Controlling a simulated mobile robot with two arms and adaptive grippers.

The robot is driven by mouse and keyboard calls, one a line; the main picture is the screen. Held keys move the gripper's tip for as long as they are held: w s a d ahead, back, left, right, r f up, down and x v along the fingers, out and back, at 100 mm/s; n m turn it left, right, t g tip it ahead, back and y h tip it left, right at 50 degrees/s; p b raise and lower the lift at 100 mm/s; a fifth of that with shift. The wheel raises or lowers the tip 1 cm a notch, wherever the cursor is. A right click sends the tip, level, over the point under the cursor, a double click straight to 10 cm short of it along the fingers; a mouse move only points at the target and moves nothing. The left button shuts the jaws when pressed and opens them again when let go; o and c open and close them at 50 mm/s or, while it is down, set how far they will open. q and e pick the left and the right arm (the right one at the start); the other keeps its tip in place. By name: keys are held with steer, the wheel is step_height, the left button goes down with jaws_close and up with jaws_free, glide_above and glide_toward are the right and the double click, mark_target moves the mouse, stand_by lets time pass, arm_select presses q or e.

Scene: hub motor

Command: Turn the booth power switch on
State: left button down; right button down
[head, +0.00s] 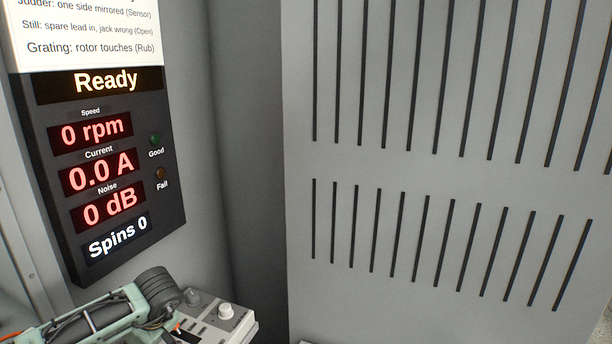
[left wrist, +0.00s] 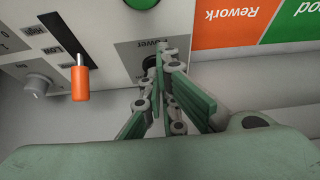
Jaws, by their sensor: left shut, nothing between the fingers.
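In the left wrist view, the label "Power" sits on a grey control panel (left wrist: 112,22). A dark round power switch (left wrist: 152,63) shows just below the label, partly hidden behind the fingers of my left gripper (left wrist: 165,62). The green fingers are shut with nothing between them, and their tips overlap the switch in the picture. I cannot tell whether they touch it or which way it is set. In the head view my left arm comes in at the bottom left, and its fingertips are not clearly seen. My right gripper is in neither view.
An orange-tipped lever (left wrist: 80,80) and a grey knob (left wrist: 38,85) stand left of the fingers. A green button (left wrist: 142,3) and an orange "Rework" area (left wrist: 228,22) are above. The display (head: 105,165) reads "Ready" with zero values. A slotted grey wall (head: 440,170) stands at right.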

arm_select(q)
step_height(320, 180, up, 4)
steer(key=shift+f+p, duration=0.25)
steer(key=shift+p, duration=0.55)
steer(key=shift+d+f, duration=0.1)
